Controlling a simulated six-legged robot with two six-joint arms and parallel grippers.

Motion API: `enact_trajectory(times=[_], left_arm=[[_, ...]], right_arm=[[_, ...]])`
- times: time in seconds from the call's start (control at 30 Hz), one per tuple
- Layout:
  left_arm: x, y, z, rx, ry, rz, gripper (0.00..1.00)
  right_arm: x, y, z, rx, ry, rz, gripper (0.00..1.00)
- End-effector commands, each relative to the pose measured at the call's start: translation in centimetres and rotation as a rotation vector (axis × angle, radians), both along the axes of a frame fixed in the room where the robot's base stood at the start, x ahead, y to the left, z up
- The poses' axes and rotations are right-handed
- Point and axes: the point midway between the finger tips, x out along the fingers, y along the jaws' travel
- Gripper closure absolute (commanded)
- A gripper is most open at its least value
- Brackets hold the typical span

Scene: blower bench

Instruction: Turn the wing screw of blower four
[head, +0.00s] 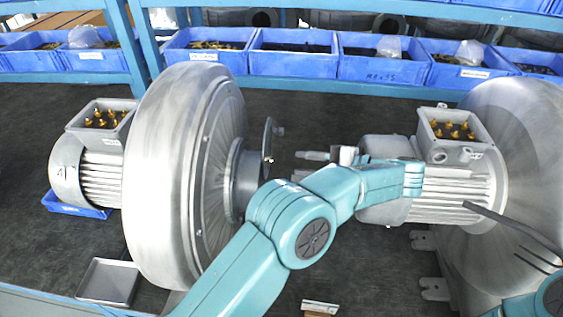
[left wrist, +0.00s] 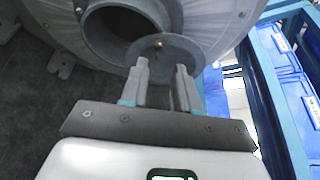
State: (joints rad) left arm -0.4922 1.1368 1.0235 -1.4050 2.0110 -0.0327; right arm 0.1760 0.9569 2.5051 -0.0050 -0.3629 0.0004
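Blower four (head: 185,165), its motor marked 4, stands at the left with its inlet facing right. A round flap (head: 267,140) stands edge-on in front of the inlet pipe; in the left wrist view the flap (left wrist: 140,52) partly covers the dark opening. A small brass-coloured piece (left wrist: 158,44), seemingly the wing screw, sits on the flap's face; its wings are too small to make out. My left gripper (head: 304,155) points left at the flap, a short gap away. In the left wrist view its fingers (left wrist: 162,67) are apart and empty, just below the brass piece. My right gripper does not show.
A second blower (head: 520,150) stands at the right, its motor close behind my left wrist. Blue bins (head: 295,65) line a blue rack at the back. A small metal tray (head: 108,282) lies at the front left. Dark bench surface is free between the blowers.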

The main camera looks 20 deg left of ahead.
Motion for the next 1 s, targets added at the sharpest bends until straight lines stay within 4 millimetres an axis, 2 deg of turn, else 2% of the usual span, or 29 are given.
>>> enact_trajectory(times=[0.03,0.1,0.2,0.33,0.4,0.6,0.83,0.9,0.93,1.0], left_arm=[[-0.1,0.4,-1.1,-0.001,-0.001,0.001,0.7],[-0.1,1.0,-1.3,-0.001,-0.002,0.0,0.7],[-0.2,1.9,-1.5,-0.002,-0.001,0.001,0.7],[-0.1,4.4,-1.9,-0.001,0.001,0.004,0.7],[0.0,5.3,-1.2,0.0,0.004,0.003,0.7],[0.2,6.6,-1.7,0.0,0.002,0.001,0.7],[0.4,6.6,-1.7,0.0,0.002,0.001,0.7],[0.4,6.6,-1.7,0.0,0.002,0.001,0.92],[0.4,6.6,-1.7,0.0,0.002,0.001,1.0],[0.4,6.6,-1.8,0.0,0.002,0.002,1.0]], right_arm=[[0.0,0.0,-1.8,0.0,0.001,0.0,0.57],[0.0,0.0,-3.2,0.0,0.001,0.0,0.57],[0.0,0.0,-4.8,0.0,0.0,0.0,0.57],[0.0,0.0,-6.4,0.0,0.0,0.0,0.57],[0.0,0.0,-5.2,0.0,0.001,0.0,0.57],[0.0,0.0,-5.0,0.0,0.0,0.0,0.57],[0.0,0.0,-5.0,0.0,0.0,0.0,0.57],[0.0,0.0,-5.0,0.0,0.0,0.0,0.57],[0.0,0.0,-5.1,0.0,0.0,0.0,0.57],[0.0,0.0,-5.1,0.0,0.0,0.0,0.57]])
